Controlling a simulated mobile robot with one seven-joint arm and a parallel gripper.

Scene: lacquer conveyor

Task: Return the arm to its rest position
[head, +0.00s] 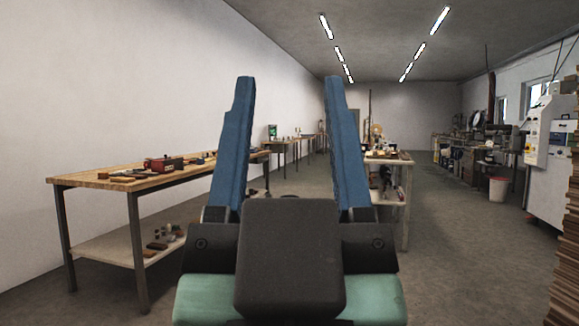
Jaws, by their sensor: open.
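My gripper (288,85) is in the lower middle of the head view, raised in front of the camera. Its two blue fingers point up and stand wide apart, with nothing between them. The dark gripper body and a green part of my arm show below the fingers. The rest of my arm is out of view. The fingers touch nothing that I can see.
A wooden workbench (100,181) with tools and a lower shelf stands at the left. Another bench (392,158) is behind my right finger. Machines, a white cabinet (550,133), a white bucket (497,189) and stacked boards (566,262) line the right. Floor between is clear.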

